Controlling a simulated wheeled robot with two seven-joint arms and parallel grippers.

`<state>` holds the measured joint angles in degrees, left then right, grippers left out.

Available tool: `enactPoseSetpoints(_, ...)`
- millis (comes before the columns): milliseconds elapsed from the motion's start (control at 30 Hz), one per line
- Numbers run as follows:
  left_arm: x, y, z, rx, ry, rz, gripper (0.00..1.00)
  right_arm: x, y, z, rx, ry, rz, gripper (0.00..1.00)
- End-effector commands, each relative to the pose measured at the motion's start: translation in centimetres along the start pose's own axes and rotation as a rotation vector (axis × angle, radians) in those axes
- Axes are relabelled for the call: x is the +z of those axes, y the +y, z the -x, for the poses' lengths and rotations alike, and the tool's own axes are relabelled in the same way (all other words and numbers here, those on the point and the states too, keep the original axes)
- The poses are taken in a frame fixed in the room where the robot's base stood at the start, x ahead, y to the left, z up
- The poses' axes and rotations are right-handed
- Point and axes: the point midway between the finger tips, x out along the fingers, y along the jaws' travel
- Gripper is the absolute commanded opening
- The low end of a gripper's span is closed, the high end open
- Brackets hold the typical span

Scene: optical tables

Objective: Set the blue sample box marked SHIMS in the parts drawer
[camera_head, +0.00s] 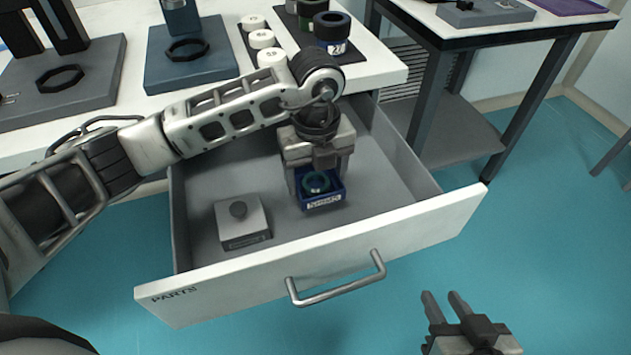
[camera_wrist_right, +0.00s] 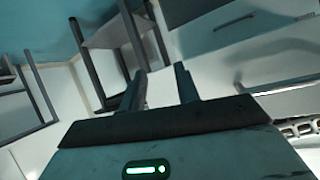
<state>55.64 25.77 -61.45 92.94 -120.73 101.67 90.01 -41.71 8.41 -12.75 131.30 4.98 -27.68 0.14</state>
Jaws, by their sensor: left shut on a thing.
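The blue sample box (camera_head: 334,198), with a white SHIMS label on its front and a greenish ring inside, is in the open parts drawer (camera_head: 400,224). My left gripper (camera_head: 318,180) reaches down over the drawer and is shut on the box. I cannot tell whether the box touches the drawer floor. My right gripper (camera_head: 447,301) is open and empty, out in front of the drawer at the lower right. Its two fingers also show apart in the right wrist view (camera_wrist_right: 160,88).
The drawer front has a bar handle (camera_head: 336,283) and a PARTS label. The worktop (camera_head: 384,66) above carries mounts and several lidded containers. Another table stands at the upper right.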

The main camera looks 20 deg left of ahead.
Motion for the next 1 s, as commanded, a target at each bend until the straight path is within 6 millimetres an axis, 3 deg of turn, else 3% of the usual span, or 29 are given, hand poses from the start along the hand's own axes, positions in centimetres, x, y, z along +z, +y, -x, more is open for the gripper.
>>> enactPoseSetpoints(133,0.0,0.1,-2.1,0.004,0.002,0.001,0.42,0.1,0.0,0.0,0.0,0.0,0.001,0.32)
enactPoseSetpoints(500,0.0,0.1,-2.6,0.001,0.001,0.0,0.42,0.2,0.0,-0.1,-0.001,0.004,0.002,0.32)
enactPoseSetpoints(533,0.0,0.1,-2.6,0.002,0.001,0.0,0.78,0.1,0.0,-0.1,-0.001,0.005,0.002,0.32)
enactPoseSetpoints(600,0.0,0.1,-2.5,0.002,0.001,0.001,0.94,0.1,0.0,-0.1,-0.001,0.005,0.003,0.32)
enactPoseSetpoints(867,0.0,0.2,-2.5,0.003,0.001,0.001,0.94,-0.1,0.0,0.0,-0.002,0.006,0.004,0.32)
enactPoseSetpoints(1000,0.0,0.1,-1.5,0.001,0.0,0.001,0.94,-0.3,-0.1,0.1,-0.002,0.007,0.004,0.32)
